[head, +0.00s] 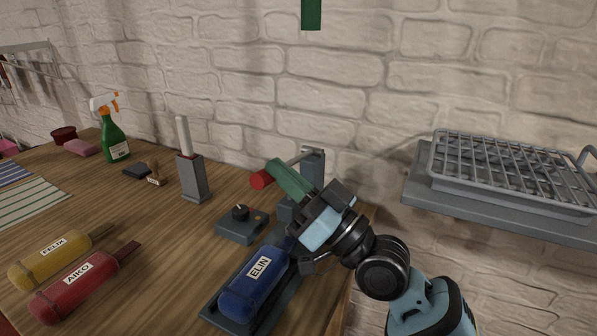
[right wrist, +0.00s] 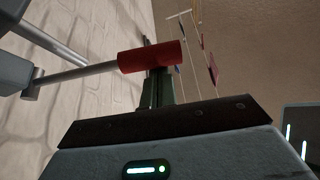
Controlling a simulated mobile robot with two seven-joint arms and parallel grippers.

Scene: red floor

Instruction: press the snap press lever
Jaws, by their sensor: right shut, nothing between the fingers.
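The snap press stands at the table's right edge: a grey post (head: 314,170), a long base (head: 210,309) and a lever with a red handle (head: 261,179). In the right wrist view the red handle (right wrist: 147,58) on its grey rod (right wrist: 75,74) crosses in front of my fingers. My right gripper (head: 277,169) has green fingers, shut and empty, lying beside the red handle and over the rod. I cannot tell whether they touch. A blue pouch (head: 240,297) labelled ELIN lies on the press base. My left gripper is not in view.
A grey box with a black knob (head: 240,225) sits left of the press. A grey holder (head: 194,181) with a white stick stands behind it. Yellow (head: 40,267) and red (head: 70,293) pouches lie at front left. A wire rack (head: 510,170) is on a wall shelf at right.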

